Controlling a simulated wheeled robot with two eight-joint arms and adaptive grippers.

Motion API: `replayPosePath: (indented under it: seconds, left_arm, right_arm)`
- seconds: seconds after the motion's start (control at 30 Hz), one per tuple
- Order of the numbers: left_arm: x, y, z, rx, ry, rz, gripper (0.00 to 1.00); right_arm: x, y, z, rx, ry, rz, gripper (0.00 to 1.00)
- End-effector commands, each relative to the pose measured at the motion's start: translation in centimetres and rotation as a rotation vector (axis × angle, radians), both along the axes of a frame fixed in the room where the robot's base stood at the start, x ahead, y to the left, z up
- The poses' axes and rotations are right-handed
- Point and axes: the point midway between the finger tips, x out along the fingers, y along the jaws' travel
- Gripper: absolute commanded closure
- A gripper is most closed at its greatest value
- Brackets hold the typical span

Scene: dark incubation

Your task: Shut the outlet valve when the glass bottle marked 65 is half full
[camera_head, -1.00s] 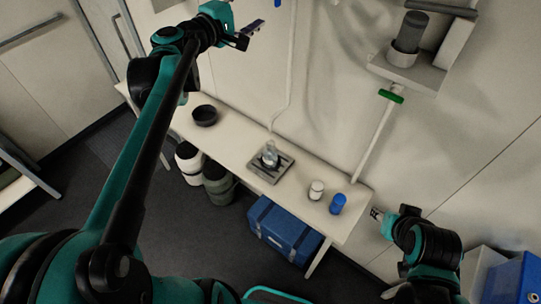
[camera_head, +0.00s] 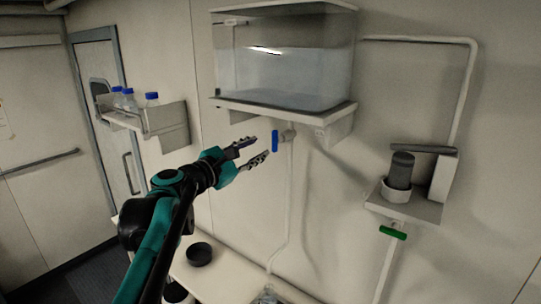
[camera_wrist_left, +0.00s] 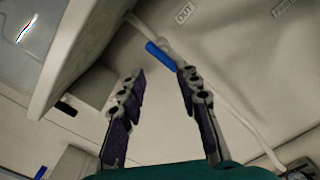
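The blue valve handle (camera_head: 275,141) sits upright on the outlet pipe under the water tank (camera_head: 285,75). It also shows in the left wrist view (camera_wrist_left: 161,56), just beyond the fingertips, near a label reading OUT (camera_wrist_left: 183,12). My left gripper (camera_head: 262,148) is open and empty, its fingers pointing at the handle from the left, apparently with a small gap. In the wrist view, its two fingers (camera_wrist_left: 160,72) stand apart with nothing between them. The glass bottle (camera_head: 267,297) is cut off at the bottom edge; its level and marking cannot be read. My right gripper is out of view.
A green valve handle (camera_head: 392,231) hangs below a wall bracket with a dark cylinder (camera_head: 401,170). A wall shelf (camera_head: 150,118) with blue-capped bottles is at left. A black bowl (camera_head: 199,254) stands on the bench.

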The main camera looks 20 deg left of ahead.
Motion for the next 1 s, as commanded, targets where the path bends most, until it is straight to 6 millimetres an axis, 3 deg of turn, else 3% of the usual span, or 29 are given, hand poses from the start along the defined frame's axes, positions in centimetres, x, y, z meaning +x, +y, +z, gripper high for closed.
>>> replayPosePath:
  seconds: [0.1, 0.3, 0.47, 0.8, 1.0]
  left_arm:
    - [-0.2, 0.0, -0.3, -0.274, 0.099, 0.000, 0.67]
    - [-0.4, -0.1, 0.1, -0.551, 0.200, 0.000, 0.67]
    - [0.5, -0.5, 0.4, -0.597, 0.217, -0.001, 0.67]
    - [5.5, -2.4, 0.4, -0.594, 0.216, -0.002, 0.67]
    - [6.8, -2.8, 0.4, -0.593, 0.216, -0.001, 0.67]
  right_arm:
    - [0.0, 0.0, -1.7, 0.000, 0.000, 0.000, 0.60]
    - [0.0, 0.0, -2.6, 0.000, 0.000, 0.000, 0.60]
    - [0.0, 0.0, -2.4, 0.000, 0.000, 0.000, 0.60]
    - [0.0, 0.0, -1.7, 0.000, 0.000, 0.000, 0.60]
    - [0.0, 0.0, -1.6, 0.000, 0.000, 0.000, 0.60]
